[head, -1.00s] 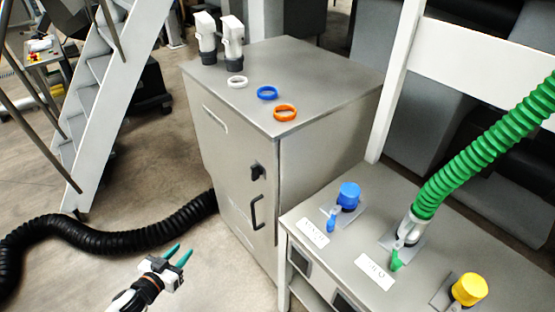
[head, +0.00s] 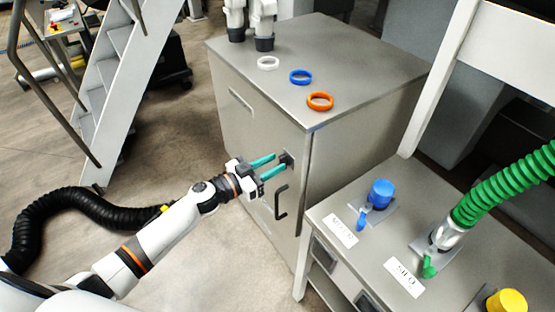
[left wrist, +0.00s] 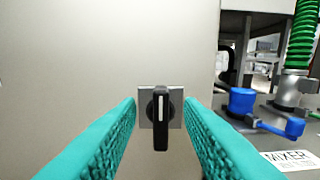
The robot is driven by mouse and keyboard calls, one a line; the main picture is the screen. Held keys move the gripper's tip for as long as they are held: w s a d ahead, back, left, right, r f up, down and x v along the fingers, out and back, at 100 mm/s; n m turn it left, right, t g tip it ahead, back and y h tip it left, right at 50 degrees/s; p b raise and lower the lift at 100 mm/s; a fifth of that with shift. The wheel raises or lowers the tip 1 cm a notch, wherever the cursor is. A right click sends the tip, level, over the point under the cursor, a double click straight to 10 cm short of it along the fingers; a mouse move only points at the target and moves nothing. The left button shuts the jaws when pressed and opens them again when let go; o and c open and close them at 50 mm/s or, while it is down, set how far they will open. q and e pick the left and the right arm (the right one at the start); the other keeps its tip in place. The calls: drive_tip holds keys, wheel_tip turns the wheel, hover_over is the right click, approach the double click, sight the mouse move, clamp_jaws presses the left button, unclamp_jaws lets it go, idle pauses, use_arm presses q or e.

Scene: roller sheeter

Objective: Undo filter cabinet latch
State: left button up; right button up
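The filter cabinet (head: 262,150) is a grey metal box with a door facing me. Its latch (head: 287,159) is a small black handle on a square plate near the door's right edge. In the left wrist view the latch (left wrist: 160,118) hangs vertically, centred between the fingers. My left gripper (head: 268,166) is open, with its teal fingers pointing at the latch from either side; a gap shows between each finger and the handle. In the head view the fingers partly cover the latch. My right gripper is not in view.
A black door handle (head: 281,202) sits just below the latch. White, blue (head: 301,77) and orange (head: 320,101) rings lie on the cabinet top. A table with a blue-capped port (head: 381,192) and green hose (head: 505,185) stands close on the right.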

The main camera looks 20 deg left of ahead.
use_arm(q)
drive_tip(key=shift+x, duration=0.9)
drive_tip(key=shift+w+d, duration=0.1)
drive_tip(key=shift+d, duration=0.05)
drive_tip(key=c, duration=0.7)
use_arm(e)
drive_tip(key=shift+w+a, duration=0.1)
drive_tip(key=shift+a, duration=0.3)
